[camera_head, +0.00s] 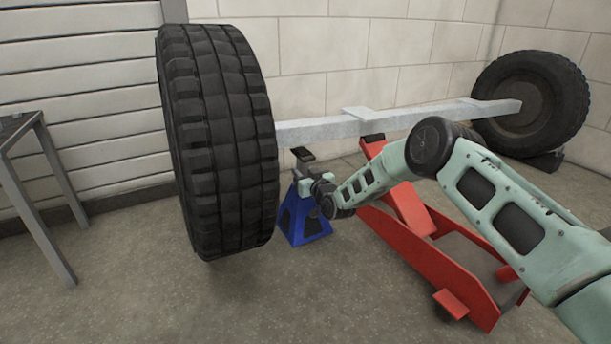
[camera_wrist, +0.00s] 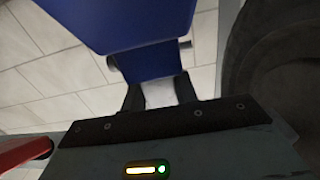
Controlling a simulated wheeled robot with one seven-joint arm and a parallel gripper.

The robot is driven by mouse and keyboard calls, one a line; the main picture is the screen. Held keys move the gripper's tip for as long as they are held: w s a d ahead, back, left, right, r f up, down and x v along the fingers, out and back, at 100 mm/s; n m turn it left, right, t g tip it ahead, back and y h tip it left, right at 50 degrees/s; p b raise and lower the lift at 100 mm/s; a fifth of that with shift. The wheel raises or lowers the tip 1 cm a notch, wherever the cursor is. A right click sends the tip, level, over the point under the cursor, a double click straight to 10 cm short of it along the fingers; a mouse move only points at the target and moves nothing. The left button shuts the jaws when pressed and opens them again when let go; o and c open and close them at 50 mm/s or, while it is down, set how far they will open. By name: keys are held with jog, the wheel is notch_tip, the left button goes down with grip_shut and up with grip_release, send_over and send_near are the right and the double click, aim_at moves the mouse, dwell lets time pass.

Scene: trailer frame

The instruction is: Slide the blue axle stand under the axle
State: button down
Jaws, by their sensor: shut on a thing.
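The blue axle stand (camera_head: 296,222) is on the floor just right of the near wheel (camera_head: 218,140), apparently upright, with a black saddle (camera_head: 303,154) on top. The saddle shows just below the grey axle (camera_head: 330,130) in the head view, with a small gap. I cannot tell whether it is directly beneath the axle or in front of it. My gripper (camera_head: 322,188) is shut on the stand's upper part. The wrist view shows the blue stand (camera_wrist: 125,22) at and beyond the fingers of my gripper (camera_wrist: 158,92); the exact contact is partly hidden.
A metal table (camera_head: 30,130) stands left. The front floor is clear.

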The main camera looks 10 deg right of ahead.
jog(key=shift+w+r, duration=0.2)
jog(key=shift+r, duration=0.1)
